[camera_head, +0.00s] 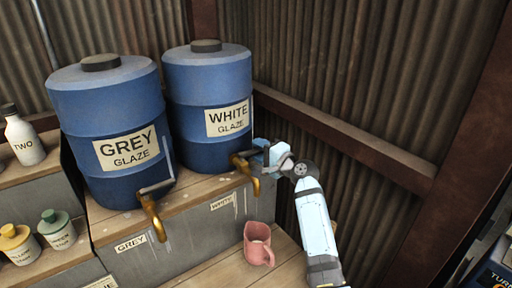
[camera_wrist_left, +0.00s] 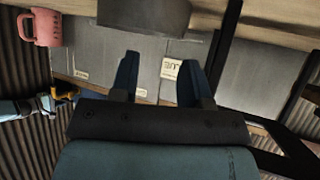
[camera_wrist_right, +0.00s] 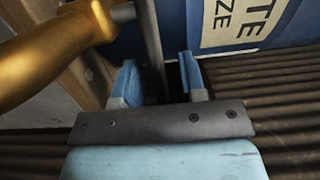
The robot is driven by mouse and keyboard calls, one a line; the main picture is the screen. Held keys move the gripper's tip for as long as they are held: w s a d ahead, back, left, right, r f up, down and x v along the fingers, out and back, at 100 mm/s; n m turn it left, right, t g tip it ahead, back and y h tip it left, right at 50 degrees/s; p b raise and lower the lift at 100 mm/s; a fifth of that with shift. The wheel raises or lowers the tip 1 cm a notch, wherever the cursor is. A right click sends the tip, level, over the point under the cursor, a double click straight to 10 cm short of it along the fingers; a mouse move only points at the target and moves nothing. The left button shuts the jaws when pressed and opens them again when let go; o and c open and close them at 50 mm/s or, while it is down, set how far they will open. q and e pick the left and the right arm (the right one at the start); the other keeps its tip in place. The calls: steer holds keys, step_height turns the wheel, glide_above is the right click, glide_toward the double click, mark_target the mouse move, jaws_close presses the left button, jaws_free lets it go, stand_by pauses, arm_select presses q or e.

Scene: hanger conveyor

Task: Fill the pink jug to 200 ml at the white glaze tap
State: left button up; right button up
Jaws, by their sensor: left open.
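The pink jug (camera_head: 256,236) stands upright on the low wooden ledge, below the brass white glaze tap (camera_head: 255,182). A pale patch shows inside it; I cannot read a level. No stream shows at the spout. The white glaze barrel (camera_head: 205,75) stands behind the tap. My right gripper (camera_head: 262,150) is beside this tap. In the right wrist view a thin grey bar (camera_wrist_right: 152,45) passes between its spread fingers (camera_wrist_right: 160,80), with a gap on the right side. My left gripper (camera_wrist_left: 158,80) is open and empty; the jug also shows in that view (camera_wrist_left: 46,28).
The grey glaze barrel (camera_head: 107,130) with its own brass tap (camera_head: 152,215) stands to the left. A white bottle (camera_head: 24,138) and small lidded jars (camera_head: 56,231) are at far left. Corrugated walls close the back and right. Bare ledge lies left of the jug.

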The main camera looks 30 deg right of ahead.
arm_select(q)
steer(key=shift+r, duration=0.1)
arm_select(e)
steer(key=shift+x, duration=0.8)
jaws_close()
arm_select(q)
steer(key=shift+r+p, duration=0.35)
steer(key=shift+p, duration=0.1)
arm_select(e)
steer(key=m+h+p, duration=0.1)
steer(key=s+m+h+p, duration=0.1)
steer(key=p, duration=0.1)
steer(key=shift+r+t+h, duration=0.25)
steer(key=shift+t+h, duration=0.05)
steer(key=shift+h, duration=0.1)
steer(key=shift+s+d+f+h+p, duration=0.1)
steer(key=shift+f+h+p, duration=0.15)
steer(key=shift+h+p, duration=0.2)
arm_select(q)
step_height(320, 180, up, 4)
steer(key=shift+r, duration=0.1)
steer(key=shift+f, duration=0.2)
